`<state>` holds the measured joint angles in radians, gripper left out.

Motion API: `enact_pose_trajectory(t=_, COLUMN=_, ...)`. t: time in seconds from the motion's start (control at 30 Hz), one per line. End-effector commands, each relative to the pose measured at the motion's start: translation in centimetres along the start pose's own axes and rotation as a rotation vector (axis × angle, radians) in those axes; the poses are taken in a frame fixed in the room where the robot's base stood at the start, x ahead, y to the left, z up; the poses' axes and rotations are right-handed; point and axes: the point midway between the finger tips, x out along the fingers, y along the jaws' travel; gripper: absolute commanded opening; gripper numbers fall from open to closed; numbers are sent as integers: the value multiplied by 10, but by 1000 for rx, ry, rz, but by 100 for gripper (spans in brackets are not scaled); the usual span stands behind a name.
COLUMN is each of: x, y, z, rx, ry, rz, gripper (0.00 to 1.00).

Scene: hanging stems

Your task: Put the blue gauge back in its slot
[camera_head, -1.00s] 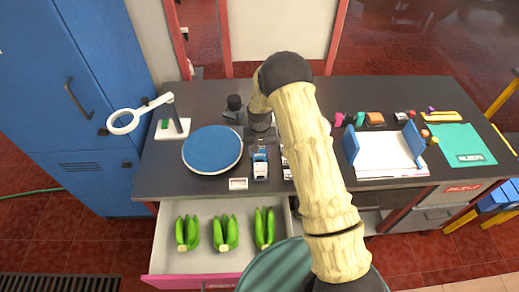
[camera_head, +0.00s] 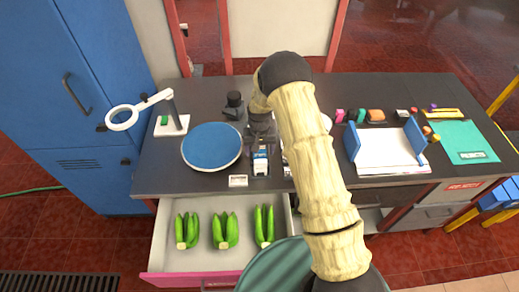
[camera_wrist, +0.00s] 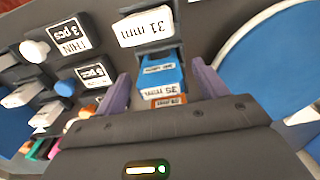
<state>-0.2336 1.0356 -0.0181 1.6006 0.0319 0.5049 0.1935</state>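The blue gauge (camera_wrist: 161,72) has a white label that seems to read "35 mm" upside down; it lies between my fingers in the wrist view. My gripper (camera_wrist: 162,72) has two purple fingers, one on each side of the gauge, with a narrow gap visible at least on the left. In the head view, a blue-and-white piece (camera_head: 260,158) shows below my wrist on the dark bench. My fingertips are hidden there. I cannot tell which slot belongs to the gauge.
A blue round plate (camera_head: 212,147) lies left of my wrist, with a magnifier (camera_head: 124,118) beyond it. A small white card (camera_head: 238,181) lies at the bench's front edge. Below, an open drawer (camera_head: 205,207) holds green bananas (camera_head: 225,230). Other labelled blocks (camera_wrist: 70,35) stand left in the wrist view.

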Motion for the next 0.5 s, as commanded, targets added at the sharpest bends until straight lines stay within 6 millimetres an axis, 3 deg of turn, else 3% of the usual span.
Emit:
enact_pose_trajectory(t=0.27, x=-2, y=0, z=0, rx=0, ry=0, rz=0, gripper=71)
enact_pose_trajectory(t=0.5, x=-24, y=0, z=-1, rx=0, ry=3, rz=0, gripper=71)
